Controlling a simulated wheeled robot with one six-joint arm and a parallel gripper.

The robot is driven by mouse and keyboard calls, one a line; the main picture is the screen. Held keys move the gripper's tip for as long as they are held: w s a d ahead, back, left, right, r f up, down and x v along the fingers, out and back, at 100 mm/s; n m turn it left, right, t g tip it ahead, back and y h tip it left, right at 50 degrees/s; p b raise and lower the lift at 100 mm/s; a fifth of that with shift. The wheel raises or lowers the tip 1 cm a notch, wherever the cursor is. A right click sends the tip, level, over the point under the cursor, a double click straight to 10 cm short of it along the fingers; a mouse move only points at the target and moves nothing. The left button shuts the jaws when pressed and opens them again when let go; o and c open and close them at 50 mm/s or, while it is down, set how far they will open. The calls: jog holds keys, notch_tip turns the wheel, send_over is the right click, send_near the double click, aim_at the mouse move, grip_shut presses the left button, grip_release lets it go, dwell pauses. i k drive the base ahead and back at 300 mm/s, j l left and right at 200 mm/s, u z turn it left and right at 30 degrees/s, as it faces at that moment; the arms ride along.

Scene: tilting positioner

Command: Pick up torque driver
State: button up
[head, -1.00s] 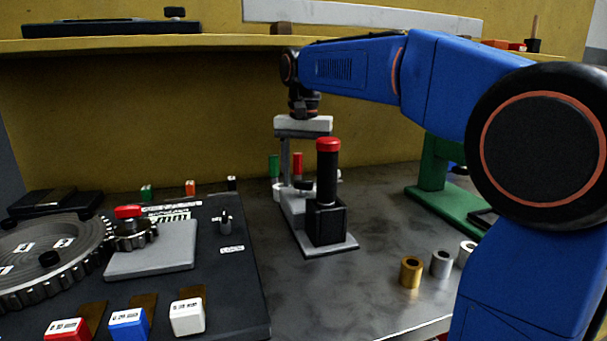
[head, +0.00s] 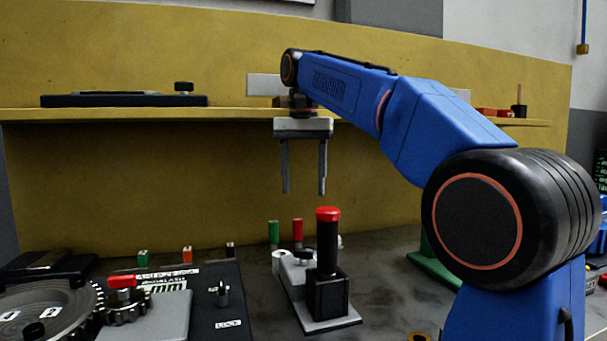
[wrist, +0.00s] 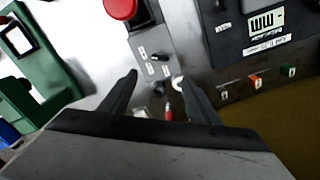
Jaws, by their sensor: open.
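The likely torque driver (head: 327,253) is a black upright cylinder with a red cap, standing in a black block on a grey plate. Its red cap (wrist: 121,6) also shows at the top edge of the wrist view. No label confirms which tool it is. My gripper (head: 304,190) is open and empty, with its fingers pointing down. It hangs above and appears to be behind the red-capped tool, apart from it.
A green handle (head: 273,232) and a red handle (head: 297,230) stand behind the fixture. A dark panel (head: 215,265) with gears lies to the left. A green stand (head: 432,262) is at right, partly behind my arm. A shelf (head: 230,114) runs along the yellow wall.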

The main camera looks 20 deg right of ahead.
aim_at(328, 218)
jog(key=k, duration=1)
